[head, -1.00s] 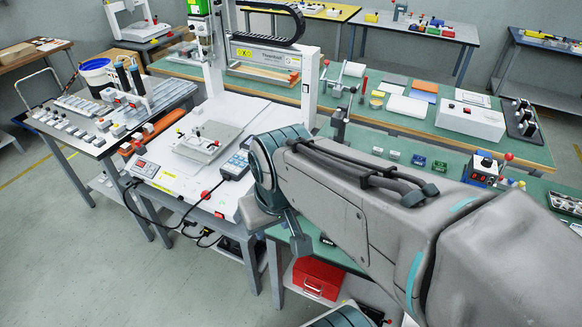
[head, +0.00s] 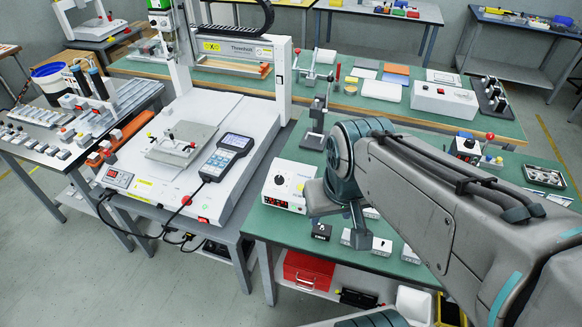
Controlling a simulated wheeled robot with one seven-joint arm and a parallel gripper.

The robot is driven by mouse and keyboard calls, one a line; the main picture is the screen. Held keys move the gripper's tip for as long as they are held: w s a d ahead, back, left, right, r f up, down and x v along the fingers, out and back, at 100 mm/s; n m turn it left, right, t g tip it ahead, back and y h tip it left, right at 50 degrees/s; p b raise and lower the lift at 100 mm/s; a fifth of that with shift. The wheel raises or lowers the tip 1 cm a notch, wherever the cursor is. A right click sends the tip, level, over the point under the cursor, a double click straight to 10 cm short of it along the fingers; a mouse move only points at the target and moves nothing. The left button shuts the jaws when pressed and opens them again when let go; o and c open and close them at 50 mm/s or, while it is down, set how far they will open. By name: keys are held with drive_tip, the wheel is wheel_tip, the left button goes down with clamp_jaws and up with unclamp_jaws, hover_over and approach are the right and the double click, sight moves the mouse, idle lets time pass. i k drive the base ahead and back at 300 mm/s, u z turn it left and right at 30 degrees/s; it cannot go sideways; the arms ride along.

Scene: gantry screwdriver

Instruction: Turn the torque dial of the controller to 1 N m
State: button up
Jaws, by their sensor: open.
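The controller (head: 289,184) is a white box on the green bench, just right of the white gantry base. A red lit display (head: 276,202) is on its front, too small to read surely. A small dark dial (head: 279,180) shows on it, with a pale area around it; its setting cannot be read. My gripper (head: 340,222) is open, right of the controller and above the bench. My wrist and gripper hide part of the bench there, and the jaws show only partly. I see no contact with the dial.
A teach pendant (head: 225,156) with a cable lies on the gantry base (head: 240,110) to the left. A dark stand (head: 316,130) is behind the controller. Small labelled blocks (head: 382,246) sit on the bench near my gripper. A red toolbox (head: 308,271) is on the shelf below.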

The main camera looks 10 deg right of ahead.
sight(279, 180)
drive_tip(key=z, duration=0.05)
drive_tip(key=k, duration=0.5)
drive_tip(key=u, duration=1.4)
drive_tip(key=i, duration=0.9)
drive_tip(key=z, duration=2.25)
